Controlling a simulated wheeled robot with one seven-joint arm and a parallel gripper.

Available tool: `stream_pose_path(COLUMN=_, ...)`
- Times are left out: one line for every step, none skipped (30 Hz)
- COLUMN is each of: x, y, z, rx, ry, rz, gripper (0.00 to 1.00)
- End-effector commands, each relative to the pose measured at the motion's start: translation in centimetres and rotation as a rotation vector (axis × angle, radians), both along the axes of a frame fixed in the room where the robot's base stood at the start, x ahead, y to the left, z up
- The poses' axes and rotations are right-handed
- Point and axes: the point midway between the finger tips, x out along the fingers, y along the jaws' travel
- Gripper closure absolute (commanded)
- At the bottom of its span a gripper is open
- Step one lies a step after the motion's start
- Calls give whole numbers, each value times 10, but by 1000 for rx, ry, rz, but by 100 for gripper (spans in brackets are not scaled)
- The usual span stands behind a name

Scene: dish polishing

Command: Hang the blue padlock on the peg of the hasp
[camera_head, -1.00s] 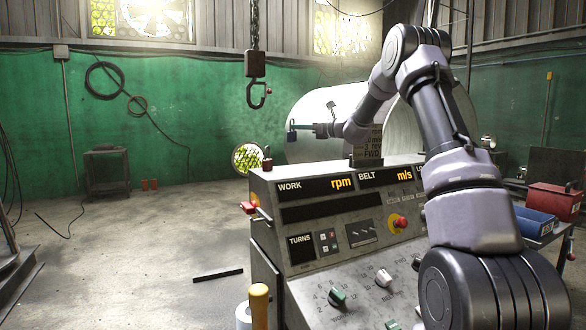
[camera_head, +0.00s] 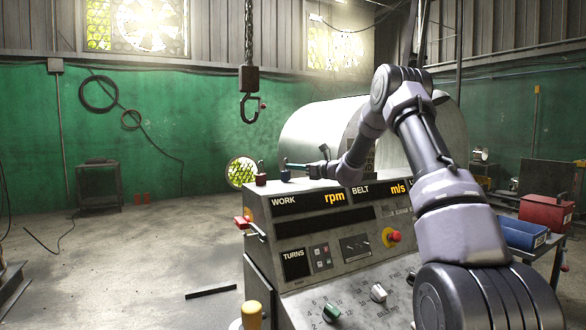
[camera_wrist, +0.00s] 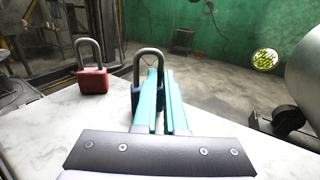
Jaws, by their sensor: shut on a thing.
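My gripper (camera_head: 292,167), with teal fingers, is shut on the blue padlock. It also shows in the wrist view (camera_wrist: 160,75). The blue padlock (camera_head: 285,175) is at the left end of the console top, its body at or very near the surface. In the wrist view its grey shackle (camera_wrist: 149,50) arches upright at the fingertips, and the fingers hide most of its dark blue body (camera_wrist: 134,97). A red handle with a pale rod (camera_head: 250,228) projects from the console's left side. I cannot tell whether this is the hasp, and no peg is clearly seen.
A red padlock (camera_wrist: 93,80) stands upright on the pale top, left of the blue one; it also shows in the head view (camera_head: 261,179). A hook (camera_head: 249,107) hangs above the console. A large pale drum (camera_head: 310,135) stands behind. Floor left of the console is mostly open.

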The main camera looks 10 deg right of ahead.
Motion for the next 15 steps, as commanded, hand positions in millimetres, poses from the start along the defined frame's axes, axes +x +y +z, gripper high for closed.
stream_pose_path(x=0, y=0, z=-1, rx=1, ry=-1, rz=0, gripper=100)
stream_pose_path(x=0, y=0, z=-2, rx=1, ry=-1, rz=0, gripper=100)
stream_pose_path(x=0, y=0, z=-3, rx=1, ry=-1, rz=0, gripper=100)
stream_pose_path(x=0, y=0, z=-4, rx=1, ry=-1, rz=0, gripper=100)
stream_pose_path(x=0, y=0, z=-4, rx=-1, ry=-1, rz=0, gripper=80)
stream_pose_path(x=0, y=0, z=-3, rx=-1, ry=-1, rz=0, gripper=65)
stream_pose_path(x=0, y=0, z=-3, rx=-1, ry=-1, rz=0, gripper=61)
stream_pose_path(x=0, y=0, z=-3, rx=-1, ry=-1, rz=0, gripper=61)
stream_pose_path(x=0, y=0, z=-3, rx=-1, ry=-1, rz=0, gripper=61)
stream_pose_path(x=0, y=0, z=-3, rx=-1, ry=-1, rz=0, gripper=61)
stream_pose_path(x=0, y=0, z=-3, rx=-1, ry=-1, rz=0, gripper=61)
stream_pose_path(x=0, y=0, z=-3, rx=-1, ry=-1, rz=0, gripper=61)
stream_pose_path(x=0, y=0, z=-3, rx=0, ry=0, rz=0, gripper=61)
stream_pose_path(x=0, y=0, z=-4, rx=0, ry=0, rz=0, gripper=61)
stream_pose_path(x=-1, y=-1, z=-4, rx=0, ry=0, rz=-1, gripper=61)
